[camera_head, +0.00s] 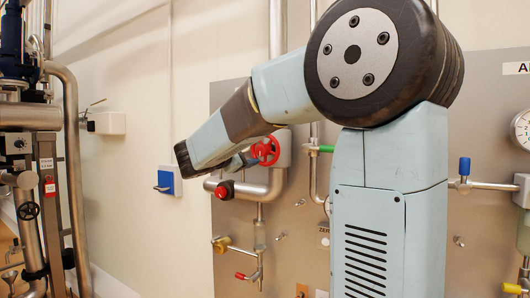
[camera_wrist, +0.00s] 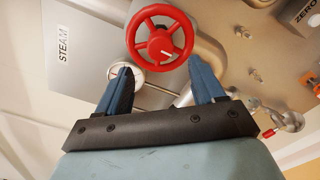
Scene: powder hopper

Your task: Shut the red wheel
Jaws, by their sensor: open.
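The red wheel (camera_head: 266,150) is a spoked handwheel on a steel pipe at the wall panel, seen to the left of my arm's big joint in the head view. In the wrist view the red wheel (camera_wrist: 160,47) faces the camera at top centre, with a white mark on its hub. My gripper (camera_wrist: 157,68) is open, its two blue fingers apart and empty. In that picture the wheel shows just above and between the fingertips; I cannot tell the remaining distance. In the head view my gripper (camera_head: 238,162) is partly hidden behind my arm, just left of the wheel.
A red knob (camera_head: 222,191) sits on the pipe below the wheel. A yellow-bodied valve (camera_head: 222,243) and a red-handled valve (camera_head: 243,276) are lower. A STEAM label (camera_wrist: 64,44) is left of the wheel. A blue switch (camera_head: 166,181) is on the wall; pipework stands far left.

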